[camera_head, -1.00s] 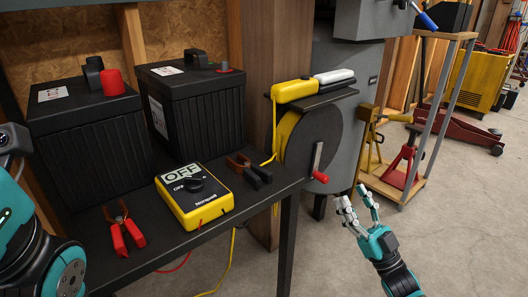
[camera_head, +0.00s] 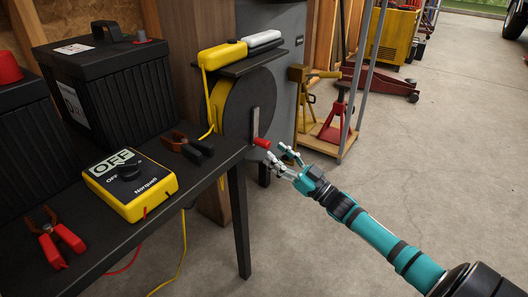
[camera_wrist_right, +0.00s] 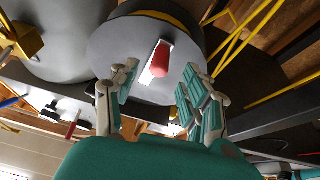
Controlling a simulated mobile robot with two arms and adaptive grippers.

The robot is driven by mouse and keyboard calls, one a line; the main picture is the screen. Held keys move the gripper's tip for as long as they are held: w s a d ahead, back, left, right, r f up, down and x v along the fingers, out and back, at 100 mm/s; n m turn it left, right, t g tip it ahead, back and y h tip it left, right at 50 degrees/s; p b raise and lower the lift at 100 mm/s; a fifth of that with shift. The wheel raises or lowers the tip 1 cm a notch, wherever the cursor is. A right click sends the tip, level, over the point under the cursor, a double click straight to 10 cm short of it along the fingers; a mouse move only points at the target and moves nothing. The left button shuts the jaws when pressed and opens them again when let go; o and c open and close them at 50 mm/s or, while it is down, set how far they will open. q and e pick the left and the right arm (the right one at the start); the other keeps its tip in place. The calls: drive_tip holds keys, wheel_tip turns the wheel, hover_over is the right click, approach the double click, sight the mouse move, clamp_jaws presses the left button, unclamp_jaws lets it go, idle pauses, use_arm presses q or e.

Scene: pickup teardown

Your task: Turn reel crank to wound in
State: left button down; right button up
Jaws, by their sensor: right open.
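The cable reel (camera_head: 248,103) is a dark disc with yellow cable, mounted under a small shelf at the right end of the bench. Its grey crank arm (camera_head: 255,122) hangs down and ends in a red handle (camera_head: 262,143). My right gripper (camera_head: 279,154) is open, close to the right of the red handle in the head view. In the right wrist view the red handle (camera_wrist_right: 161,58) shows ahead, between and beyond the two open fingers (camera_wrist_right: 153,92) of the gripper. I cannot tell that anything touches. My left gripper is not in view.
A black bench (camera_head: 120,225) carries batteries (camera_head: 105,85), a yellow switch box (camera_head: 130,185) reading OFF, and red and black clamps (camera_head: 55,238). A red jack stand (camera_head: 337,115) stands behind the reel. Open floor lies to the right.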

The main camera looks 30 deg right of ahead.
sight(264, 144)
drive_tip(key=b+x, duration=0.1)
drive_tip(key=x, duration=0.3)
drive_tip(key=shift+w+a+b, duration=0.1)
drive_tip(key=shift+b, duration=0.2)
drive_tip(key=shift+w+a+r, duration=0.15)
drive_tip(key=shift+w+r, duration=0.1)
drive_tip(key=shift+w, duration=0.2)
clamp_jaws()
